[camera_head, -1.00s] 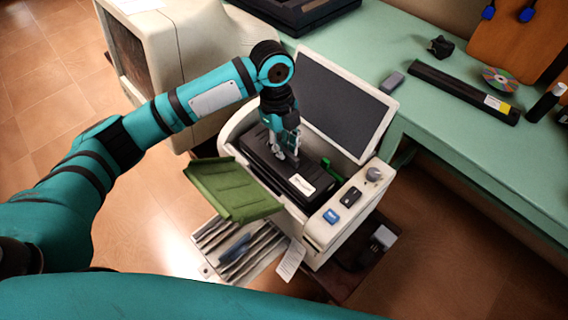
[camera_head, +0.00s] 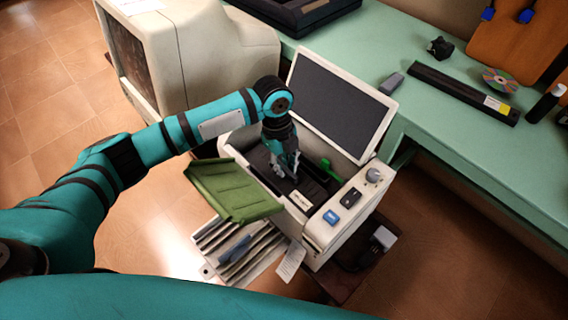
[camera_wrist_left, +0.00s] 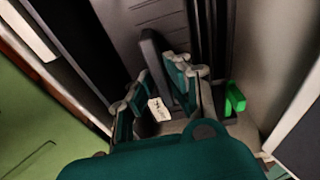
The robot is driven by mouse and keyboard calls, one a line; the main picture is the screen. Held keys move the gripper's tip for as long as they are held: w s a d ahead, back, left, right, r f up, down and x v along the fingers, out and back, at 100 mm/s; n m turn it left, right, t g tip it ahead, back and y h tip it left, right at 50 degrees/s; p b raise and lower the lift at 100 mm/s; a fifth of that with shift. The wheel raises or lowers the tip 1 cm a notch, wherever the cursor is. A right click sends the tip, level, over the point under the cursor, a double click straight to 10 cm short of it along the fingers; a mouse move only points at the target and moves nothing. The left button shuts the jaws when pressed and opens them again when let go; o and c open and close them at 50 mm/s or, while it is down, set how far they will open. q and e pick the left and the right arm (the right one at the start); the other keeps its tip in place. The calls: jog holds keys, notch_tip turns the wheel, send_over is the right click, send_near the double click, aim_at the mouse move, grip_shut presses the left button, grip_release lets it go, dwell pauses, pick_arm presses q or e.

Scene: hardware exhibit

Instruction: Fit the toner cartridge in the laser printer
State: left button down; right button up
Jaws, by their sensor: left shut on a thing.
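The laser printer (camera_head: 338,228) is a cream box with its dark-faced lid (camera_head: 338,98) raised and its green front flap (camera_head: 232,190) folded down. The black toner cartridge (camera_head: 306,189), with a white label at its near end, sits low in the open bay. My left gripper (camera_head: 286,172) reaches down into the bay and is shut on the cartridge. In the left wrist view its fingers (camera_wrist_left: 158,92) close around a black grip on the cartridge (camera_wrist_left: 150,22). A green lever (camera_head: 328,168) stands beside the cartridge. The cartridge's underside is hidden. My right gripper is out of view.
A cream monitor (camera_head: 190,50) stands behind left. The green table (camera_head: 420,125) at right holds a long black bar (camera_head: 462,92), a disc (camera_head: 500,80) and a small grey block (camera_head: 391,83). A slatted tray (camera_head: 238,250) lies below the flap.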

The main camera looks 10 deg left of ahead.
pick_arm(q)
jog(key=shift+f, duration=0.1)
jog(key=c, duration=1.3)
grip_release()
jog(key=r, duration=0.4)
jog(key=a+r, duration=0.1)
jog(key=r, duration=0.3)
jog(key=w+r, duration=0.1)
jog(key=r, duration=0.3)
jog(key=shift+a+r, duration=0.15)
jog(key=shift+a, duration=0.05)
